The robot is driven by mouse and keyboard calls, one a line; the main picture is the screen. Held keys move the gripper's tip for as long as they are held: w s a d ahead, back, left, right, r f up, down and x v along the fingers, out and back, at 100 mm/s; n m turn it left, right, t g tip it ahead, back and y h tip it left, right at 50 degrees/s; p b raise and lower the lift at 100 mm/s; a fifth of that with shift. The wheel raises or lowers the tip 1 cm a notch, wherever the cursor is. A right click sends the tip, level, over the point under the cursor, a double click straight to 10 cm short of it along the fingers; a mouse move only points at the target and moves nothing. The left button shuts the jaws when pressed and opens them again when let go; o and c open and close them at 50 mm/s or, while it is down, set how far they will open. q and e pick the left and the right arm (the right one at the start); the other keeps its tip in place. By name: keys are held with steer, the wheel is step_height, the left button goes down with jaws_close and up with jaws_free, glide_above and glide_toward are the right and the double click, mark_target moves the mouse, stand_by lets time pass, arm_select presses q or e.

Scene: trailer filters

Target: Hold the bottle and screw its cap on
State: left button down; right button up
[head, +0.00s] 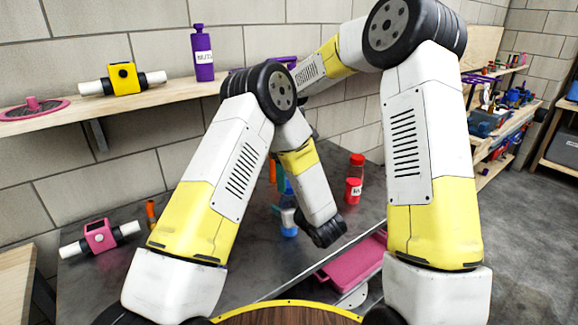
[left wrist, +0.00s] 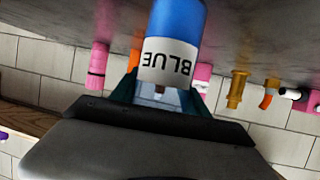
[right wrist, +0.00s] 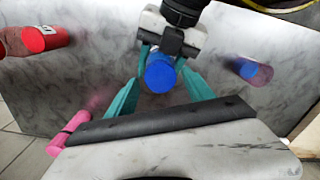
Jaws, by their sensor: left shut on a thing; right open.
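In the left wrist view the label of the bottle (left wrist: 168,62) reads BLUE upside down. My left gripper (left wrist: 160,92) is shut on the bottle from the side; its fingers also show in the right wrist view (right wrist: 163,53). My right gripper (right wrist: 160,92) is open above the bottle. Its teal fingers are on either side of a round blue cap (right wrist: 159,74), seen from above. How far the cap is seated is hidden. The right gripper is mostly hidden in the head view.
Red bottles (head: 353,190) stand right of the bottle. A pink device (head: 100,237) stands at the left. A wooden shelf (head: 150,98) on the wall holds a purple bottle (head: 203,55) and a yellow device (head: 124,78).

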steer(key=shift+f, duration=0.75)
jaws_close()
steer(key=shift+m, duration=0.8)
steer(key=shift+o, duration=0.8)
jaws_free()
step_height(320, 180, up, 12)
